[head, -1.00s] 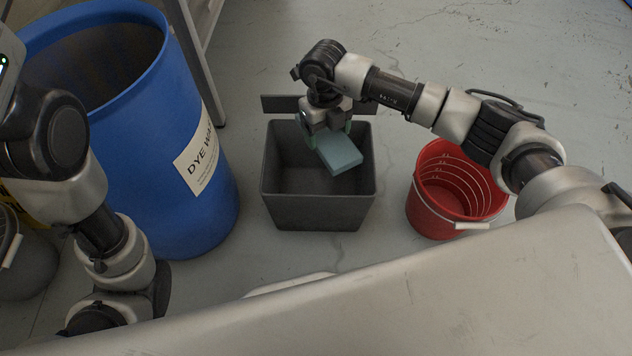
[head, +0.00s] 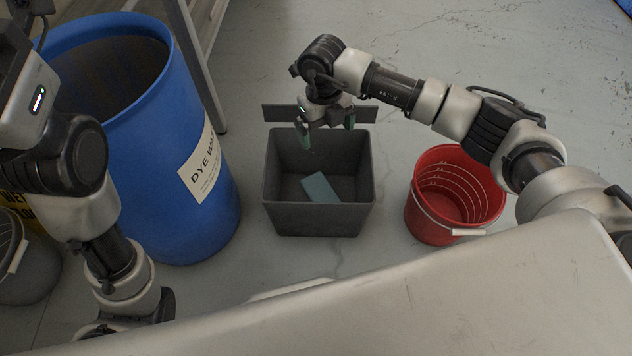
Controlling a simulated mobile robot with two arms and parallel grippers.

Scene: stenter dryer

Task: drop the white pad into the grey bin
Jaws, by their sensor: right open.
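A flat rectangular pad (head: 320,188) lies inside the grey bin (head: 318,218), on its floor. It looks grey-blue here rather than white. My right gripper (head: 327,137) is above the back part of the bin with its green-tipped fingers spread apart and nothing between them. The pad is below the gripper and clear of it. My left arm comes in at the left edge, and its gripper does not show.
A blue drum (head: 150,140) with a dye label stands left of the bin. A red bucket (head: 440,222) stands to its right. A grey bucket (head: 22,268) is at the far left. Open floor (head: 520,60) lies beyond at the upper right.

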